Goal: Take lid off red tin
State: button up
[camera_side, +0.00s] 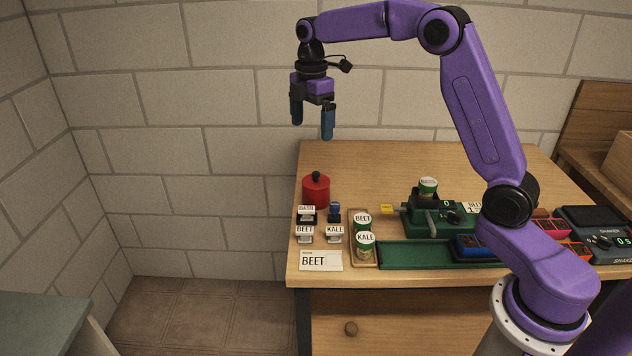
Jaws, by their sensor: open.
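The red tin (316,194) stands upright near the left edge of the wooden table. Its red lid (316,181) with a black knob sits on top of it. My gripper (312,130) is open and empty, pointing down. In the picture it is above the tin, well clear of the knob. I cannot tell from this one view whether it is directly over the lid.
Small labelled blocks (305,235) and a BEET card (321,261) lie in front of the tin. A wooden tray (359,215) holds BEET and KALE cans. A green device (428,222) bearing a can stands to the right. The table's back (400,160) is clear.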

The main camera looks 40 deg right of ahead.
jog(key=w+d, duration=0.3)
jog(key=d, duration=0.1)
send_over(316, 172)
jog(key=shift+n, duration=0.3)
jog(key=f, duration=1.2)
jog(key=shift+s+f, duration=0.2)
jog(key=shift+s, duration=0.05)
jog(key=shift+w+f, duration=0.2)
jog(key=shift+f, duration=2.5)
jog(key=c, duration=0.9)
